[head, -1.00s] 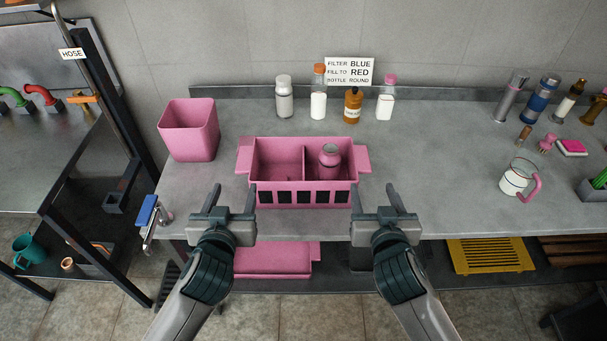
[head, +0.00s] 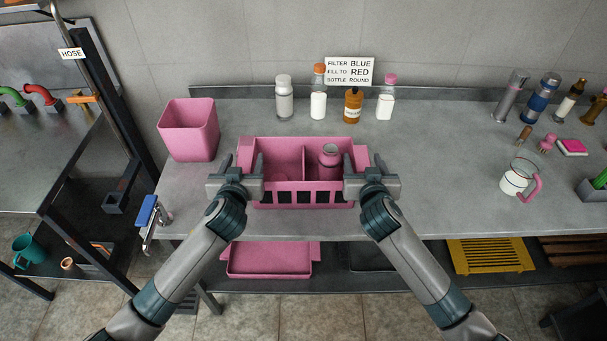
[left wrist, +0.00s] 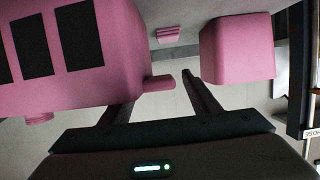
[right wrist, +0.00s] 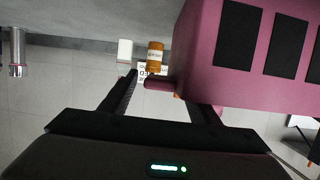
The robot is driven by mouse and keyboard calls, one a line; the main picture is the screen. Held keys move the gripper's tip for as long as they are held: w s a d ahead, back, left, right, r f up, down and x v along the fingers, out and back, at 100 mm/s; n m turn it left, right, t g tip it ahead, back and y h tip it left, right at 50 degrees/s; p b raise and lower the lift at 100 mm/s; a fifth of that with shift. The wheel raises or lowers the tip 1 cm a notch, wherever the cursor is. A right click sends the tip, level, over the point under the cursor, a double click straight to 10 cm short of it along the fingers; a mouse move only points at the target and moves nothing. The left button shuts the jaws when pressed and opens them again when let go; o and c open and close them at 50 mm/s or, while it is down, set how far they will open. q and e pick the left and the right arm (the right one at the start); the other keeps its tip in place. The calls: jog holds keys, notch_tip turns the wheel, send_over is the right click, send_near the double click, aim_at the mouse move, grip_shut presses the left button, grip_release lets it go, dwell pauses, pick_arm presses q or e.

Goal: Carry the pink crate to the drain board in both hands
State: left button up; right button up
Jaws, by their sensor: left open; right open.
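The pink crate (head: 303,198) stands upright on the grey counter near its front edge. It has two compartments, slots in its front wall and a lug at each end. Neither gripper visibly grips. I cannot tell which thing is the drain board.
A pink bin (head: 189,132) stands left of the crate. Several bottles (head: 318,105) and a sign (head: 349,71) stand behind. A jug (head: 515,179) is on the right. Below are a pink tray (head: 268,262) and a yellow slatted board (head: 490,256). The counter between crate and jug is clear.

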pick_arm(q)
jog(key=shift+x, duration=0.8)
pick_arm(e)
jog(key=shift+x, duration=0.8)
pick_arm(q)
jog(key=shift+r, duration=0.1)
grip_shut()
pick_arm(e)
jog(key=shift+r, duration=0.1)
grip_shut()
